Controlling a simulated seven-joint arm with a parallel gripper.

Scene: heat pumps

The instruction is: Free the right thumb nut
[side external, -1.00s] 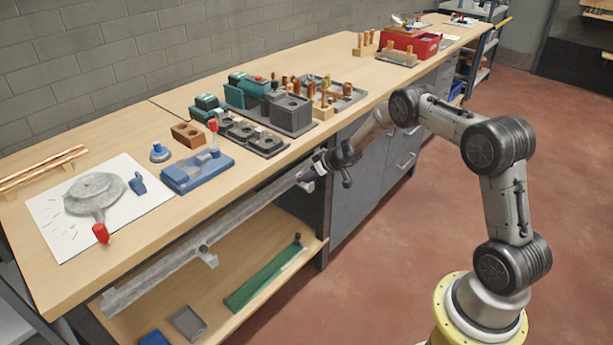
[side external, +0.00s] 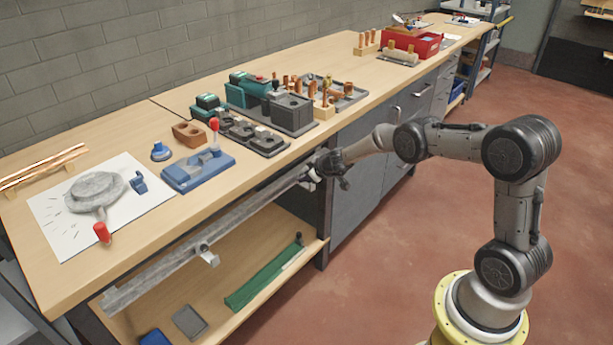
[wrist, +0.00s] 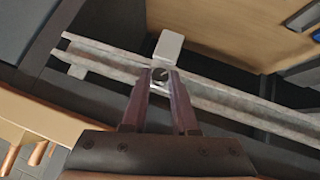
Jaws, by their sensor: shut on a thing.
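A long grey rail (side external: 170,262) runs along the front of the bench, below the top's edge. It also crosses the wrist view (wrist: 245,103). A pale grey bracket (side external: 208,254) sits near its middle, and another fitting sits near its right end. My gripper (side external: 314,174) is at that right end. In the wrist view, my gripper (wrist: 160,78) has its two fingers close around a small metal piece with a dark round centre, which appears to be the right thumb nut (wrist: 159,87). A light grey block (wrist: 168,47) stands just beyond it. The fingers hide part of the nut.
The bench top (side external: 75,282) overhangs a lower shelf (side external: 232,318) holding a green bar (side external: 265,281) and a grey tray (side external: 188,322). A blue fixture (side external: 197,172) and dark machine blocks (side external: 290,114) stand on top. Open floor lies right of the bench.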

